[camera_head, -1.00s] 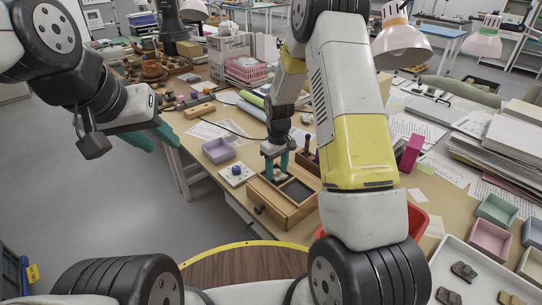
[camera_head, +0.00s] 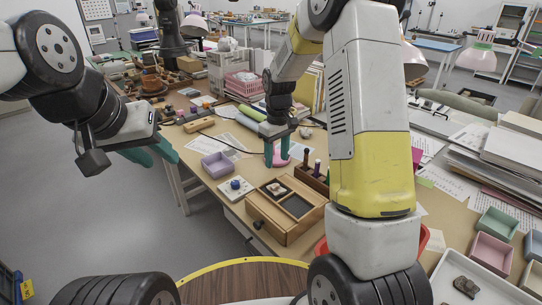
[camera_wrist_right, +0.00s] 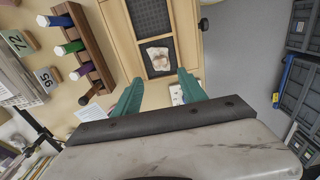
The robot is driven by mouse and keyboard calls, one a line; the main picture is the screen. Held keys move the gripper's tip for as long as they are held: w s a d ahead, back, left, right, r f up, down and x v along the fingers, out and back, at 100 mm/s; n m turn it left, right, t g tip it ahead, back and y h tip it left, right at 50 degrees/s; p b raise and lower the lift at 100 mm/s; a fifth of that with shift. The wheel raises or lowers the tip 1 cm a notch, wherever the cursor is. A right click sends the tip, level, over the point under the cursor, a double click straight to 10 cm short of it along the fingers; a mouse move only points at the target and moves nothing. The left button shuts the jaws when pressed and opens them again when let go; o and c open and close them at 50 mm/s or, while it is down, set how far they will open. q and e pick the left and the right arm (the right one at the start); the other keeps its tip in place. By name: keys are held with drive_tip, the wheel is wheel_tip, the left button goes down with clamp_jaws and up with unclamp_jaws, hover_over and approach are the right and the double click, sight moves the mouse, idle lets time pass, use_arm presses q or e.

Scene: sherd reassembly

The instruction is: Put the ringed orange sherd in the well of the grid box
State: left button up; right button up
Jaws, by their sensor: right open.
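The wooden grid box (camera_head: 284,236) stands on the table near its front edge, with two dark recesses. A small pale sherd with a brownish-orange patch (camera_wrist_right: 159,56) lies in the recess nearer my right gripper; it also shows in the head view (camera_head: 277,189). A ring mark on it is too small to tell. The other, gridded recess (camera_wrist_right: 150,14) is empty. My right gripper (camera_head: 277,163) is open and empty, above the table behind the box and apart from the sherd. My left gripper (camera_head: 150,154) hangs left of the table, its teal fingers apart, holding nothing visible.
A rack with coloured-handled tools (camera_wrist_right: 80,48) stands close beside the box. A lilac tray (camera_head: 217,165) and a white card with a blue knob (camera_head: 236,186) are to its left. A white tray (camera_head: 448,271) with a dark sherd (camera_head: 466,286) is at lower right.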

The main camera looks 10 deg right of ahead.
drive_tip(key=s+d+r+m+t, duration=0.15)
drive_tip(key=s+r, duration=0.35)
drive_tip(key=r, duration=0.5)
drive_tip(key=s+r+m+t+y, duration=0.1)
drive_tip(key=s+r, duration=0.4)
drive_tip(key=s, duration=0.5)
drive_tip(key=s+r+m+t+y, duration=0.1)
drive_tip(key=s+r+m+t, duration=0.2)
drive_tip(key=s, duration=0.7)
drive_tip(key=shift+w+v, duration=0.2)
drive_tip(key=shift+v, duration=0.95)
